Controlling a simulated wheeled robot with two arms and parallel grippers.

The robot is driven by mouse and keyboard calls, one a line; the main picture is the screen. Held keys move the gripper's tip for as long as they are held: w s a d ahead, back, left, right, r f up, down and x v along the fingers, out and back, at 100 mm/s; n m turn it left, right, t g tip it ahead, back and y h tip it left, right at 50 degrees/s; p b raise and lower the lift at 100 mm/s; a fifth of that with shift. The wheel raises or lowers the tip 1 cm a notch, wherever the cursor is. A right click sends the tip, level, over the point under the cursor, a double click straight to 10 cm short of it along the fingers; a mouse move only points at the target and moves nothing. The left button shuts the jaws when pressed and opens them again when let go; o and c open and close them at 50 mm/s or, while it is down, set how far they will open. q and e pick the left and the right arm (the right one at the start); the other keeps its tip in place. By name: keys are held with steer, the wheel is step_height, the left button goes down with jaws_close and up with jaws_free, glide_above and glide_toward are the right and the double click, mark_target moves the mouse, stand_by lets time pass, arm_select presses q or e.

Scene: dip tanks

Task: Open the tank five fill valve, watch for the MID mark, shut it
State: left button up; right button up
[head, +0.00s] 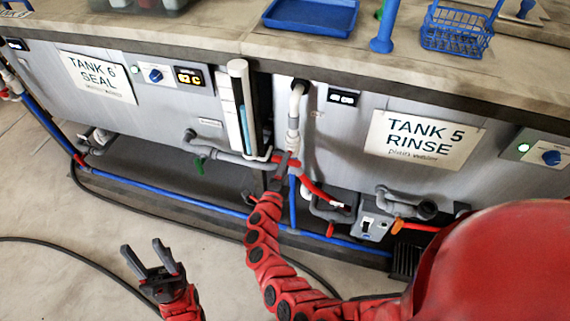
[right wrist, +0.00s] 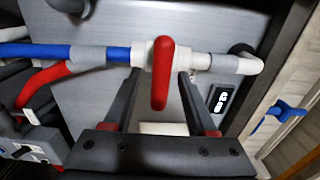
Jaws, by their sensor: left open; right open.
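The tank five front (head: 335,135) carries the sign "TANK 5 RINSE" (head: 421,138). A white upright pipe (head: 294,110) at its left runs down to the fill valve, whose red handle (right wrist: 160,72) lies across the pipe in the right wrist view. My right gripper (head: 283,165) is at this valve, open, with one finger on each side of the handle; touching is not clear. A sight tube (head: 243,110) left of the pipe shows a blue column; its marks are too small to read. My left gripper (head: 152,262) is open and empty over the floor.
The tank six front (head: 140,115) is at left. A blue pipe (head: 170,199) runs low along the tanks, and a red hose (head: 318,192) hangs by the valve. A blue tray (head: 311,15) and blue basket (head: 455,30) stand on the counter. A black cable (head: 60,245) crosses the floor.

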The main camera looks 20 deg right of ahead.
steer(key=shift+c, duration=0.3)
jaws_close()
steer(key=shift+n, duration=0.4)
steer(key=shift+n+p, duration=2.95)
steer(key=shift+n, duration=5.55)
